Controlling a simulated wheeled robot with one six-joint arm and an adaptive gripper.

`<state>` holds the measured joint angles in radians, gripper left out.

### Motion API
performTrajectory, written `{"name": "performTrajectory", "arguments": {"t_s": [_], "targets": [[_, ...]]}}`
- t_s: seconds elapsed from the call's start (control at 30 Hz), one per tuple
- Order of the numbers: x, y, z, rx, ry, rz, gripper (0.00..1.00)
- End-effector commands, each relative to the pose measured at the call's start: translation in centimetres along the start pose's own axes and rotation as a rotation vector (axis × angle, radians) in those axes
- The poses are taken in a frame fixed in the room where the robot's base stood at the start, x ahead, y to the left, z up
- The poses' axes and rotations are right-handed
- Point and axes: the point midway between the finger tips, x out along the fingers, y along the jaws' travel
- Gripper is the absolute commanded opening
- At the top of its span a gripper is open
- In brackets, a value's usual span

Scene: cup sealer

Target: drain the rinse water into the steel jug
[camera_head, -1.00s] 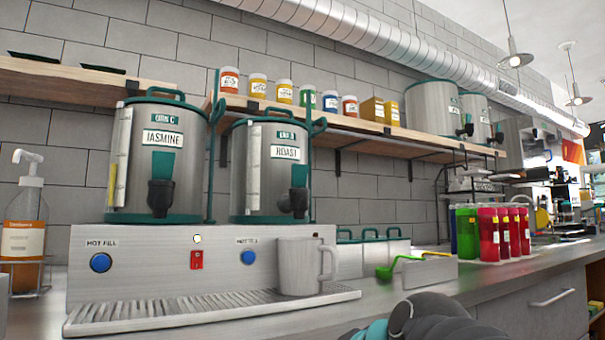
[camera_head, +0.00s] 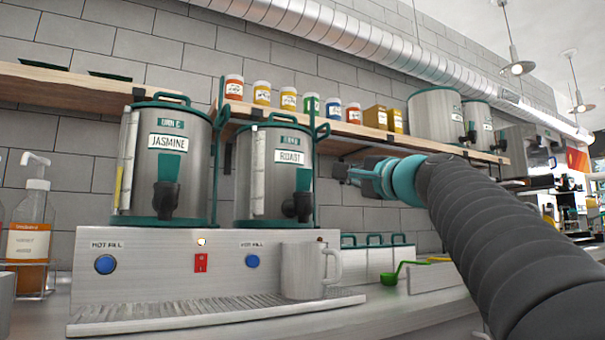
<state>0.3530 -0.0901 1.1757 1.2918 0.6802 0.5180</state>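The steel jug (camera_head: 302,272) stands upright on the ribbed drip tray (camera_head: 210,311), under the ROAST urn (camera_head: 270,185), with its handle to the right. The ROAST urn is a steel cylinder with teal trim and a dark tap (camera_head: 297,206) with a teal lever, above the jug. The JASMINE urn (camera_head: 137,170) stands to its left with a similar tap (camera_head: 165,199). My gripper (camera_head: 347,171) is raised to the right of the ROAST urn, apart from it and pointing left. Its fingers are small and dark here, so their opening is unclear. The jug's inside is hidden.
The base has two blue buttons (camera_head: 105,264) and a red switch (camera_head: 201,263). A green scoop (camera_head: 392,277) and lidded bins (camera_head: 377,262) are to the right of the jug. A shelf (camera_head: 350,128) with jars runs above my arm. A pump bottle (camera_head: 30,235) stands at left.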

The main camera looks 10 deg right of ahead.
Motion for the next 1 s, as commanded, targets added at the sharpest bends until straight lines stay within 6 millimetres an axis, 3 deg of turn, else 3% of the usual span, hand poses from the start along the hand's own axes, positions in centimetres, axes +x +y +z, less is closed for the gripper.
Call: {"name": "performTrajectory", "arguments": {"t_s": [0.27,0.7,1.0], "targets": [[2.0,-0.1,0.0,0.001,-0.003,0.002,0.0],[10.1,-0.2,0.1,-0.001,-0.003,0.003,0.0],[13.5,-0.1,0.1,-0.001,0.0,0.002,0.0]]}}
